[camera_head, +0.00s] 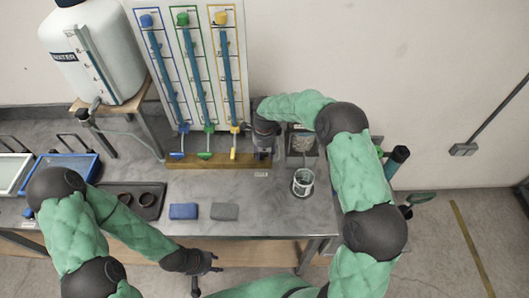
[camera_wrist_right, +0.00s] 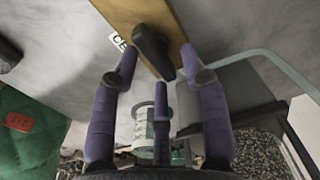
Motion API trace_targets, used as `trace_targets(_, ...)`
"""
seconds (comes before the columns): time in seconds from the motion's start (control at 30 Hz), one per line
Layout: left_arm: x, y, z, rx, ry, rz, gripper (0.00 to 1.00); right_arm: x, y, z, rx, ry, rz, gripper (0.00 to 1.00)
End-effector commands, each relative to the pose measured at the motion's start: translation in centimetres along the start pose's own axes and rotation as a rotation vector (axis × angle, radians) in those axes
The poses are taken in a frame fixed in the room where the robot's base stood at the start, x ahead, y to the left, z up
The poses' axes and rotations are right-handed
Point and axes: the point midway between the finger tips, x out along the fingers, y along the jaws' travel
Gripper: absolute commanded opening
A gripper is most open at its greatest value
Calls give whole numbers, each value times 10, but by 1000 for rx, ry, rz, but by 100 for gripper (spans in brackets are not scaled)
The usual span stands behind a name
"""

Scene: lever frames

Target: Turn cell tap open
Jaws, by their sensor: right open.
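The cell tap's dark lever (camera_wrist_right: 153,50) sticks out from the yellow-brown board in the right wrist view, beside a partly hidden label (camera_wrist_right: 118,42) starting "CE". My right gripper (camera_wrist_right: 159,68) is open, with purple fingers on either side of the lever's free end and a third finger below it. I see no clear contact. In the head view my right gripper (camera_head: 263,142) is at the right end of the board and hides most of the tap. My left gripper (camera_head: 206,268) is at the table's front edge, its fingers spread, with nothing visible in them.
Blue (camera_head: 177,155), green (camera_head: 205,155) and yellow (camera_head: 233,153) levers line the wooden board (camera_head: 195,163) to the left. A clear beaker (camera_head: 303,183) stands right of the label. Blue (camera_head: 183,211) and grey (camera_head: 224,211) blocks lie at the front.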

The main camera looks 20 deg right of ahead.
Motion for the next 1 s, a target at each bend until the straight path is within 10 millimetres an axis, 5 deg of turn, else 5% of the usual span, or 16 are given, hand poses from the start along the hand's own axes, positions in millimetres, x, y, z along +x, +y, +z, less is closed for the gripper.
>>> trace_targets(0.17, 0, 0, 0, 0, 0, 0, 40, 0, 0, 0, 0, 0, 0, 45)
trace_targets(0.33, 0, 0, 0, 0, 0, 0, 40, 0, 0, 0, 0, 0, 0, 0)
trace_targets(1.0, 4, -2, 0, 0, 0, 0, 40, 0, -3, -1, -184, 1, -1, 0)
